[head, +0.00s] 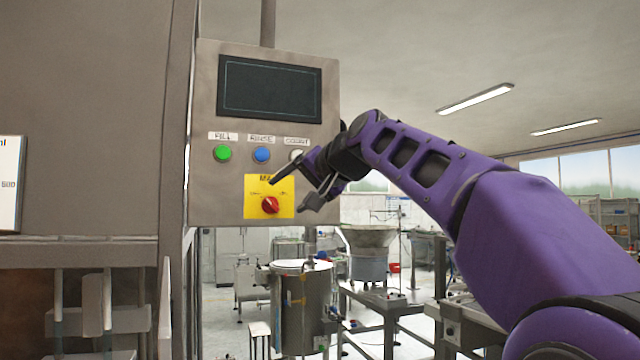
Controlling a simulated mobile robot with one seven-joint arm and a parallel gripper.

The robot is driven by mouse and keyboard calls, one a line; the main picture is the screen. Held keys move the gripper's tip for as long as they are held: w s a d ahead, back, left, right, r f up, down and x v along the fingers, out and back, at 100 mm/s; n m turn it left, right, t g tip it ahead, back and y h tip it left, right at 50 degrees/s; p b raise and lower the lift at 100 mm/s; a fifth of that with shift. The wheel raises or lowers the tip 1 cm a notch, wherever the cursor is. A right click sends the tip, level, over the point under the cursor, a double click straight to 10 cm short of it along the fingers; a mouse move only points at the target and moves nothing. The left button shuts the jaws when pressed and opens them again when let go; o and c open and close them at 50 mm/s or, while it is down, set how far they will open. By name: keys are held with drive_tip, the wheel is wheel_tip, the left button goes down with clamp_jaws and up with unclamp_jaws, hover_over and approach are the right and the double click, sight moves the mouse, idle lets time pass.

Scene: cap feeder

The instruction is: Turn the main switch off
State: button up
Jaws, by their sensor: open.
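The main switch (270,205) is a red rotary knob on a yellow plate (253,211), low on the grey control panel (214,110). The exact angle of the knob is too small to tell. My gripper (290,195) is open and empty in front of the panel, coming in from the right. One finger reaches across the upper part of the yellow plate, and the other is to the right of the plate's lower edge. The knob shows to the left of the gap between them. I cannot tell whether a finger touches the panel.
Above the plate are a green button (222,154), a blue button (262,155) and a pale button (296,155) partly behind my gripper. A dark screen (269,89) is above them. A steel drum (301,310) and a table (385,301) stand below and beyond.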

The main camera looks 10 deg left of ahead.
drive_tip(key=b+v, duration=0.1)
drive_tip(key=v, duration=0.9)
drive_tip(key=shift+s+d, duration=0.15)
drive_tip(key=shift+d, duration=0.05)
drive_tip(key=shift+r, duration=0.1)
